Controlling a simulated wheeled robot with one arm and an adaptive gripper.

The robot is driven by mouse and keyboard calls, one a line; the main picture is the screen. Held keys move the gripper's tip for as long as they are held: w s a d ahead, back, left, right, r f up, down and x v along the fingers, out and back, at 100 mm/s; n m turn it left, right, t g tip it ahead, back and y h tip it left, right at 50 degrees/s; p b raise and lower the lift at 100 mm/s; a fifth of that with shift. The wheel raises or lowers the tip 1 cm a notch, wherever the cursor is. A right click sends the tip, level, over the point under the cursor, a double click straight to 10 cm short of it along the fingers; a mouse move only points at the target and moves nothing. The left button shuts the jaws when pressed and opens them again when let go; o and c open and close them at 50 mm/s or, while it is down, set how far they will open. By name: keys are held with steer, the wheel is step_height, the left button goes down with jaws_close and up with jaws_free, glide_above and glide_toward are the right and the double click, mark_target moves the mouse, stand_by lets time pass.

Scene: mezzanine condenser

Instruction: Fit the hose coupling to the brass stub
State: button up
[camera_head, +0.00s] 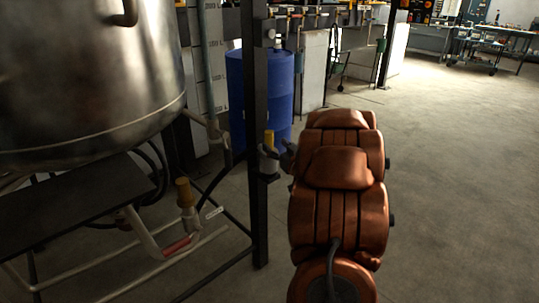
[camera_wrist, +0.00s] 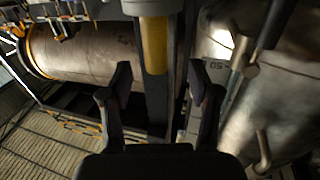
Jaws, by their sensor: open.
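A brass-coloured upright stub (camera_head: 183,191) stands on a pale fitting on the pipework under the steel tank. A yellow cylinder (camera_head: 269,139), which looks like the hose coupling, sits upright in a grey holder (camera_head: 268,161) on the dark post. In the wrist view the yellow cylinder (camera_wrist: 154,45) lies ahead, in line with the gap between my fingers. My gripper (camera_wrist: 159,75) is open with nothing held. In the head view my gripper (camera_head: 285,156) is beside the holder, largely hidden by my arm. I cannot tell whether it touches the cylinder.
The steel tank (camera_head: 85,75) fills the left. The dark post (camera_head: 255,200) stands between it and my arm. A blue drum (camera_head: 283,85) stands behind. The floor at right is clear.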

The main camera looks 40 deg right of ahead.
mark_target(271, 140)
steer(key=shift+d+b+x, duration=0.2)
steer(key=shift+b+x, duration=0.15)
steer(key=shift+x, duration=2.7)
steer(key=shift+s, duration=0.15)
steer(key=shift+c, duration=0.3)
jaws_close()
